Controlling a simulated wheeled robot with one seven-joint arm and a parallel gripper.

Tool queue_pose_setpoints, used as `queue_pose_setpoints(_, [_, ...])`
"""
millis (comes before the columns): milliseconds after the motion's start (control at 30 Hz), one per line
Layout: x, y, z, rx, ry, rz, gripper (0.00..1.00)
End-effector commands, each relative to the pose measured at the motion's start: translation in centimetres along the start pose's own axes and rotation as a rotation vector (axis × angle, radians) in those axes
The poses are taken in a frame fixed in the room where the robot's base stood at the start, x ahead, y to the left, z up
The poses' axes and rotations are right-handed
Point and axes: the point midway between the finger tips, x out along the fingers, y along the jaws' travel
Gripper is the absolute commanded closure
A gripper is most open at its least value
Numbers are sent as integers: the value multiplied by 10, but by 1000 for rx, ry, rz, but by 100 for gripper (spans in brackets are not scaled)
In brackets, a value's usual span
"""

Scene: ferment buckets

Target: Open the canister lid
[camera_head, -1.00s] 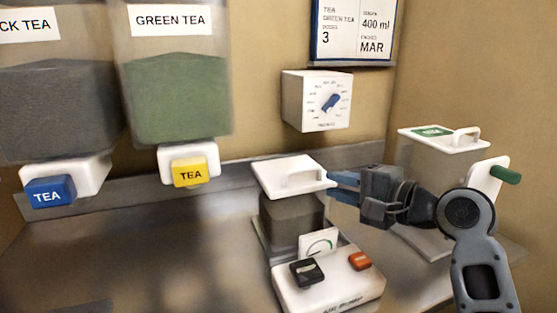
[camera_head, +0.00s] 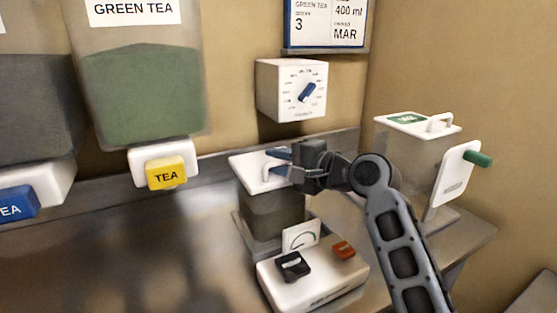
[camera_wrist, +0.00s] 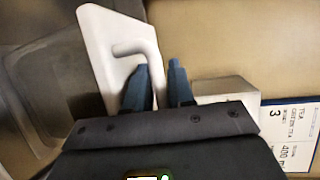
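A canister (camera_head: 272,212) with dark see-through walls stands behind a small white control unit. Its white lid (camera_head: 243,165) lies flat on top and carries a raised handle (camera_head: 266,173). My gripper (camera_head: 277,160) is over the lid, its blue fingers parted at the handle. In the wrist view my gripper (camera_wrist: 158,70) has its two fingers apart, with the near leg of the lid's handle (camera_wrist: 130,47) between them. I cannot tell whether either finger touches the handle.
The control unit (camera_head: 325,282) has a black switch, an orange button and a gauge. A second canister (camera_head: 413,155) with a green-labelled lid stands right. Tea dispensers with a yellow tap (camera_head: 167,174) and a blue tap (camera_head: 15,207) are left. A dial box (camera_head: 270,90) hangs behind.

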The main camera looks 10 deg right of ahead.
Motion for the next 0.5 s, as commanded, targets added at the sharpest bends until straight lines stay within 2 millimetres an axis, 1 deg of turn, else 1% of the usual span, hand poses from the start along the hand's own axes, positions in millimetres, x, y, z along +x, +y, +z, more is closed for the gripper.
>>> queue_pose_setpoints(167, [0, 0, 0, 0, 0, 0, 77])
queue_pose_setpoints(400, [0, 0, 0, 0, -1, 0, 100])
queue_pose_setpoints(500, [0, 0, 0, 0, -1, 1, 100])
